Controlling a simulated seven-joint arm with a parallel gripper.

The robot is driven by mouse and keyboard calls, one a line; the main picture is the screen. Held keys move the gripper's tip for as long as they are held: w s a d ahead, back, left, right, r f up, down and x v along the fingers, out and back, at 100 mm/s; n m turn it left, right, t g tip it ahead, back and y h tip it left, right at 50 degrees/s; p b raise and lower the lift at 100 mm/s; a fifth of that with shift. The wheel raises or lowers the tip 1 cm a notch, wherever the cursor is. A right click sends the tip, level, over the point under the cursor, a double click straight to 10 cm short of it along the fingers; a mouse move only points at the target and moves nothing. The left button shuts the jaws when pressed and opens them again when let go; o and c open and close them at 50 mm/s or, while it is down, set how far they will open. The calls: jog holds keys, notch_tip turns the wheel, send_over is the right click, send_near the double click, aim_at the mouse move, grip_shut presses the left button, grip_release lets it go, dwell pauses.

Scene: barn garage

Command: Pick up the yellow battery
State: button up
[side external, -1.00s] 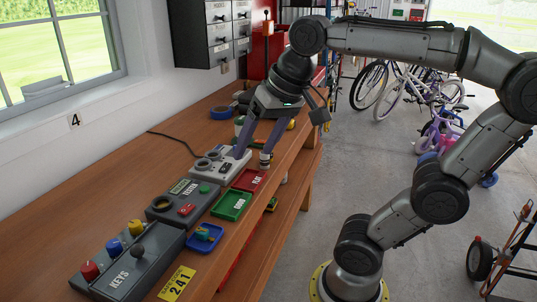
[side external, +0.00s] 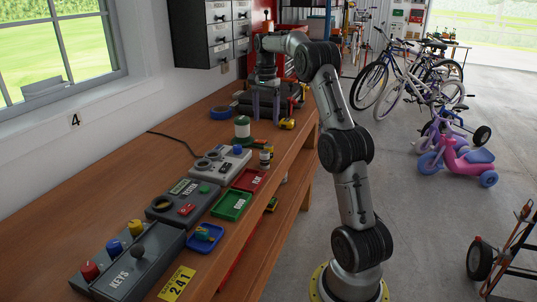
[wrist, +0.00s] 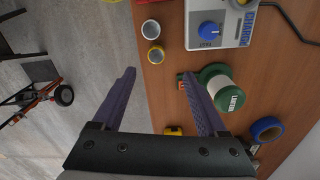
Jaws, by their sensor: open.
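My gripper (side external: 266,116) is open, its purple fingers pointing down over the far part of the bench; nothing is between them. It also shows in the wrist view (wrist: 158,76). A short round can with a yellow rim (wrist: 155,55) stands near the bench edge, just beyond the fingertips in that view. A similar can with a paler top (wrist: 150,29) stands beside it. In the side view a small cylinder (side external: 265,157) stands right of the grey charger (side external: 220,164). I cannot tell for sure which item is the yellow battery.
A green-and-white lantern (wrist: 218,88) stands near the right finger. A yellow tape measure (side external: 287,124) lies near the bench edge. Blue tape (wrist: 267,129) lies farther in. Red tray (side external: 249,180), green tray (side external: 231,205) and blue tray (side external: 204,238) line the front.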

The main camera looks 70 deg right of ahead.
aim_at(268, 146)
jog(key=f, duration=1.3)
jog(key=shift+s+d+f, duration=0.1)
jog(key=shift+s+f, duration=0.25)
jog(key=shift+f, duration=0.05)
grip_shut()
